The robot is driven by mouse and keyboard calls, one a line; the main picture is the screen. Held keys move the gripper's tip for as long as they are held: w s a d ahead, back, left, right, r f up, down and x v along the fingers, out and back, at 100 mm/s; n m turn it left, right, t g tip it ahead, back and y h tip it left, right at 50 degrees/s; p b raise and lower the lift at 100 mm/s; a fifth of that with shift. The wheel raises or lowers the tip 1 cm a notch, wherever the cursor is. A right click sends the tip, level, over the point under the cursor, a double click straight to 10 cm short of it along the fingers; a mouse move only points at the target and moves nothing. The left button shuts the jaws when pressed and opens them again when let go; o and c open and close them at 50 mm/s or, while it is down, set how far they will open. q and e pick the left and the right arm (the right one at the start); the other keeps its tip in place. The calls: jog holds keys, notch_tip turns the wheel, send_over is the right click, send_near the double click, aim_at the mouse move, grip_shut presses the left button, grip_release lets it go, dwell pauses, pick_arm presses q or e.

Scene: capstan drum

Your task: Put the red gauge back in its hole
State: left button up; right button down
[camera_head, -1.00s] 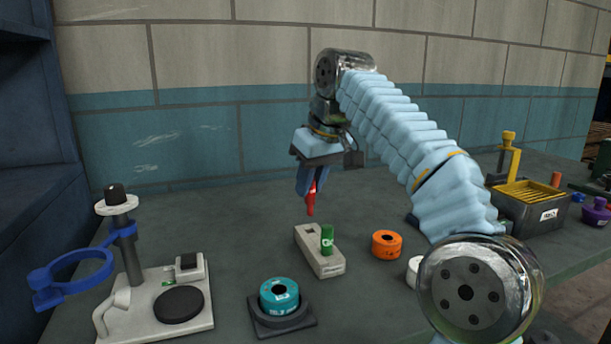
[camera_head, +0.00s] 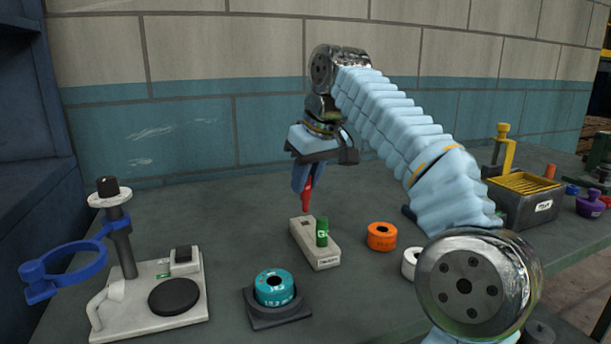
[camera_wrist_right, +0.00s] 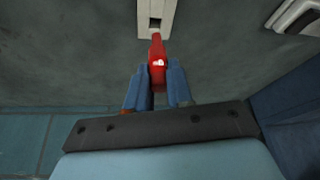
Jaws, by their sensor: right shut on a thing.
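My right gripper (camera_head: 307,186) is shut on the red gauge (camera_head: 307,198) and holds it with its narrow tip down. The gauge also shows in the right wrist view (camera_wrist_right: 157,60), between the blue fingers (camera_wrist_right: 158,85). The tip is just above the far end of the light grey gauge block (camera_head: 318,252). In the right wrist view an empty square hole shows in the block (camera_wrist_right: 155,22), just beyond the gauge tip. A green gauge (camera_head: 322,232) stands upright in the block. My left gripper is not in view.
A teal ring (camera_head: 274,288) on a dark base stands in front of the block. An orange ring (camera_head: 381,237) and a white ring (camera_head: 410,262) lie right of it. A white stand (camera_head: 140,312) with a blue ring arm (camera_head: 65,272) is at left. A yellow-topped box (camera_head: 525,205) is at right.

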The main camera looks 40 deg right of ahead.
aim_at(309, 191)
jog(key=shift+f+b, duration=0.4)
jog(key=shift+f, duration=0.2)
dwell(0.3)
dwell(0.6)
jog(key=shift+f, duration=0.6)
dwell(0.3)
dwell(0.6)
jog(key=shift+f+b, duration=0.55)
jog(key=shift+f, duration=0.65)
dwell(1.3)
dwell(0.5)
jog(key=c, duration=0.9)
grip_release()
